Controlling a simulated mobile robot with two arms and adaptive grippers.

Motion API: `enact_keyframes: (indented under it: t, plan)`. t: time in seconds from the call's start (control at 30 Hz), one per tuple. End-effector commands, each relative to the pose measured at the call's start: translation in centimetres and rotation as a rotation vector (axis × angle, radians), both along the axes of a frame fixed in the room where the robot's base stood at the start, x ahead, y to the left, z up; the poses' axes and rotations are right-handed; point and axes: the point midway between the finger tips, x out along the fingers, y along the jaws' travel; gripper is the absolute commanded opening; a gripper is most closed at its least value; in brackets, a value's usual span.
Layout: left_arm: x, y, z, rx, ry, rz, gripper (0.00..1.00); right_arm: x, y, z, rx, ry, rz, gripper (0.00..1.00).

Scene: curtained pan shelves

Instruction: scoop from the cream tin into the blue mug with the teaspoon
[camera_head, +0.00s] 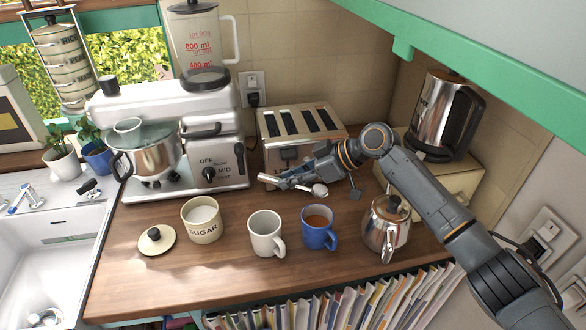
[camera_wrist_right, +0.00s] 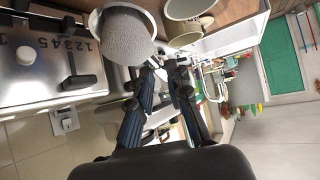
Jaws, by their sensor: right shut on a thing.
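The cream tin (camera_head: 202,228), marked SUGAR, stands open on the wooden counter with white sugar inside. Its lid (camera_head: 156,241) lies to its left. The blue mug (camera_head: 319,240) stands upright to its right, with brown liquid inside. My right gripper (camera_head: 287,181) is shut on the teaspoon (camera_head: 320,190) in front of the toaster. The spoon bowl shows just above the blue mug's back rim in the head view, apart from it. In the right wrist view a large pale granular heap (camera_wrist_right: 125,38) fills the bowl, close to my fingertips (camera_wrist_right: 166,74). My left gripper is not in view.
A white mug (camera_head: 264,234) stands between the tin and the blue mug. A steel pot (camera_head: 386,228) stands to the right. The toaster (camera_head: 300,125), a mixer (camera_head: 212,135) and a kettle (camera_head: 437,112) line the back. The counter's front left is clear.

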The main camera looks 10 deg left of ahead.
Motion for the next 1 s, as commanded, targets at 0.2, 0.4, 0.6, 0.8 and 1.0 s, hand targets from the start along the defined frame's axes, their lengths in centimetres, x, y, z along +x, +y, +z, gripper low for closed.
enact_keyframes:
  t: [0.2,0.4,0.6,0.8,1.0]
  plan:
    - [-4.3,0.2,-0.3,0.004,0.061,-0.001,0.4,0.0,0.0,0.0,0.001,0.0,0.0,0.0]
    - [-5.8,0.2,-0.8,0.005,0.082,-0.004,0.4,-0.1,0.0,-0.2,0.006,0.0,-0.001,0.0]
    - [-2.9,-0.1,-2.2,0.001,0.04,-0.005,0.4,-0.1,0.0,-2.1,0.007,0.0,-0.001,0.0]
    - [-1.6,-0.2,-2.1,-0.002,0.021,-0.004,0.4,-0.2,0.0,-2.2,0.0,-0.042,-0.006,0.0]
    - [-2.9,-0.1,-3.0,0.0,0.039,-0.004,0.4,-0.7,0.0,-2.6,-0.023,-0.199,-0.028,0.0]
